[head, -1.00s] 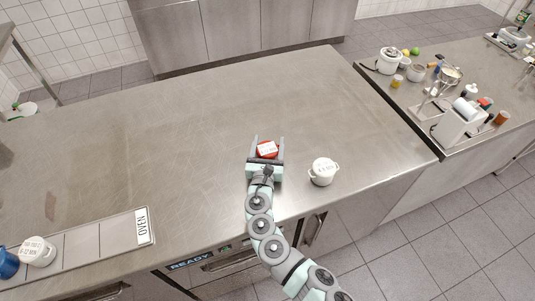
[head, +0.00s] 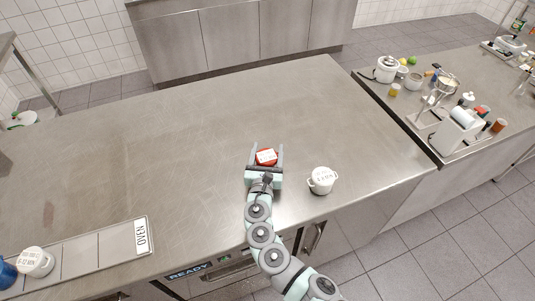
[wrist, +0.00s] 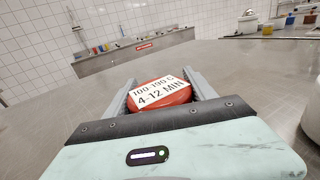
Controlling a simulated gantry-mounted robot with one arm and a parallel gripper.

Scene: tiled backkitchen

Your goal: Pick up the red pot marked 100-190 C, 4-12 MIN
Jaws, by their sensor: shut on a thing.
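The red pot (head: 266,157) is on the steel counter (head: 180,140), near its middle front. Its white label reads 100-190 C, 4-12 MIN in the wrist view, where the red pot (wrist: 160,92) sits between the two grey fingers. My gripper (head: 267,152) is shut on the red pot, one finger on each side. It also shows in the wrist view (wrist: 161,85). The pot's underside is hidden, so I cannot tell whether it touches the counter.
A white lidded pot (head: 321,181) stands right of my gripper. Another white pot (head: 36,262) and a blue pot (head: 7,273) are at the front left, by a tray marked OVEN (head: 141,236). A side counter (head: 395,100) at right holds several items. The counter beyond my gripper is clear.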

